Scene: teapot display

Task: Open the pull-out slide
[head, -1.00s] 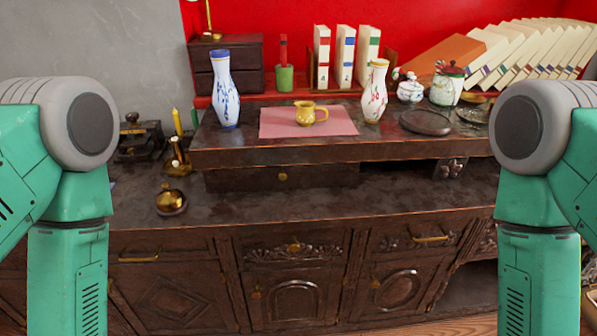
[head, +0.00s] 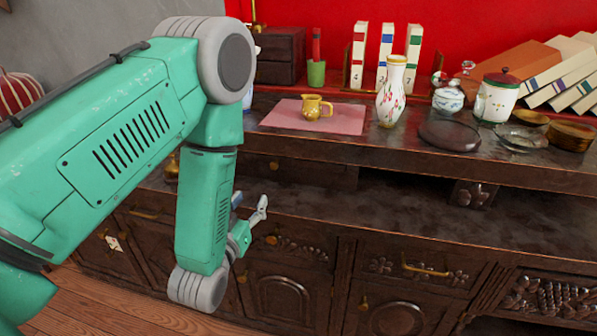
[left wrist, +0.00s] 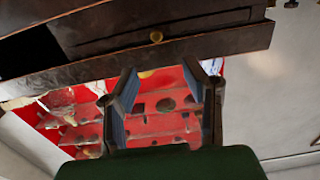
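The pull-out slide (head: 315,174) is a dark wooden drawer front with a small brass knob (head: 274,165), under the raised top of the cabinet. It looks flush with the cabinet in the head view; my left arm hides its left end. My right gripper is not in view.
A yellow jug (head: 316,107) stands on a pink mat (head: 345,122) on the raised top. Beside it are a painted vase (head: 391,92), a lidded jar (head: 497,97) and a dark plate (head: 449,135). An open recess (head: 405,192) lies right of the slide. The lower ledge there is clear.

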